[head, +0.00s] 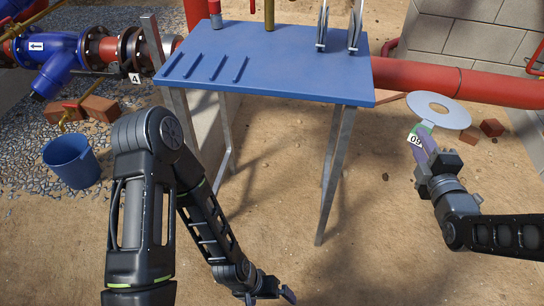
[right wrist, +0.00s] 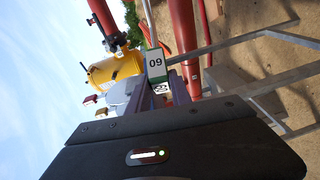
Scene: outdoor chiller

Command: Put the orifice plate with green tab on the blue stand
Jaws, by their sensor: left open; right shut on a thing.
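The orifice plate (head: 452,118) is a pale grey disc with a round hole, at the right in the head view. Its tab is green with a white number label (head: 415,140). My right gripper (head: 424,160) is shut on the tab and holds the plate in the air, right of the blue stand. The right wrist view shows the label (right wrist: 155,63) by the fingers (right wrist: 168,92). My left gripper (head: 269,296) is open and empty, low in front of the stand.
Two upright discs (head: 323,25) (head: 355,28) stand at the stand's right back. A red pipe (head: 430,78) runs behind it. A blue bucket (head: 71,160) and bricks (head: 100,107) lie at left, more bricks (head: 491,128) at right. The top's middle is clear.

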